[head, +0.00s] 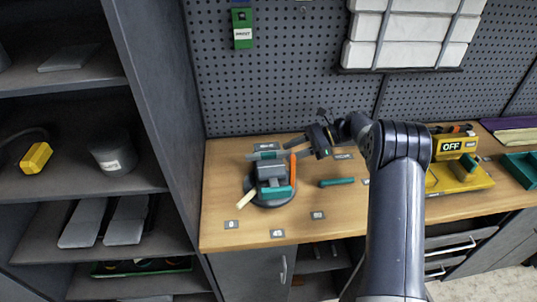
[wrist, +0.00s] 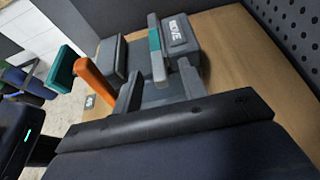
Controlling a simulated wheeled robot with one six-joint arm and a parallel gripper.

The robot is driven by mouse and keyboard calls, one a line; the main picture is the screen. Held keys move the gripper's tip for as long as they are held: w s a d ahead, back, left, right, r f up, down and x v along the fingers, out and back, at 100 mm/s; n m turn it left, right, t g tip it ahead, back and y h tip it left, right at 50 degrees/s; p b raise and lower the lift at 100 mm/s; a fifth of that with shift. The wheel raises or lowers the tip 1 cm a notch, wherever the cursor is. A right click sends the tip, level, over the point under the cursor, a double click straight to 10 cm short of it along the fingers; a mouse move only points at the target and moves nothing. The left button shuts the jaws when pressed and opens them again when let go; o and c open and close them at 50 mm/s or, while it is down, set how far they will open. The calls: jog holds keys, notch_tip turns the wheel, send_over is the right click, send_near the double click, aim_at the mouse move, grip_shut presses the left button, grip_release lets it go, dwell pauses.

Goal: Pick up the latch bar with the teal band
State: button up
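The latch bar is a slim grey bar with a teal band (head: 267,155), lying across the top of the dark grey device (head: 270,175) on the bench. In the wrist view the latch bar (wrist: 156,48) runs up the picture, with its teal band near the middle. My gripper (head: 297,143) is just to the right of the bar in the head view. In the wrist view its two dark fingers (wrist: 160,72) stand apart, with the bar's near end between their tips in the picture. I cannot tell whether they touch it.
An orange lever (wrist: 95,80) stands beside the bar, left of my fingers in the wrist view; a teal block (wrist: 65,65) is beyond it. A loose teal bar (head: 337,182) lies on the wooden bench (head: 225,215). A pegboard (head: 270,90) rises behind. The front left of the bench is mostly clear.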

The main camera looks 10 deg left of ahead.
jog(key=shift+c, duration=0.2)
grip_shut()
jog(key=shift+r, duration=0.1)
